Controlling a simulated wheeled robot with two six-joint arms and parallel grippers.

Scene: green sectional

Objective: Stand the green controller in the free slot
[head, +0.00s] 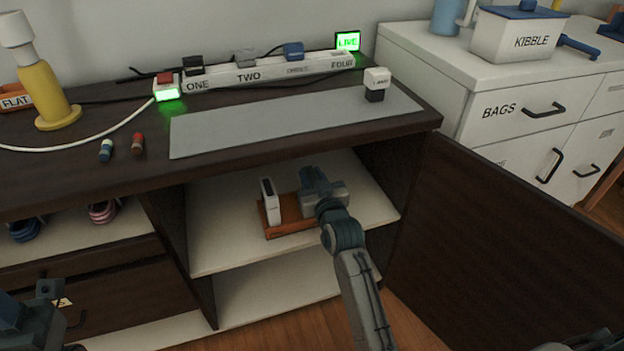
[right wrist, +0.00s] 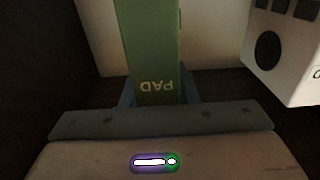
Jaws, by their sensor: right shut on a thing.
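The green controller (right wrist: 150,45), marked PAD, is between the jaws of my right gripper (right wrist: 158,95) in the right wrist view; the lettering is upside down there. In the head view my right gripper (head: 312,188) reaches into the open cabinet and hides the controller. It is over the right part of a low orange-brown holder (head: 292,229) on the shelf. A white device (head: 271,201) stands upright in the holder's left part; it also shows in the right wrist view (right wrist: 285,50). The holder's slot under my gripper is hidden. My left gripper (head: 42,300) is low at the left, its jaws unclear.
The pale shelf (head: 215,240) is clear around the holder. The dark countertop (head: 150,175) overhangs it. The open cabinet door (head: 500,240) stands to the right of my right arm. A grey mat (head: 290,120) and a power strip (head: 270,70) lie on top.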

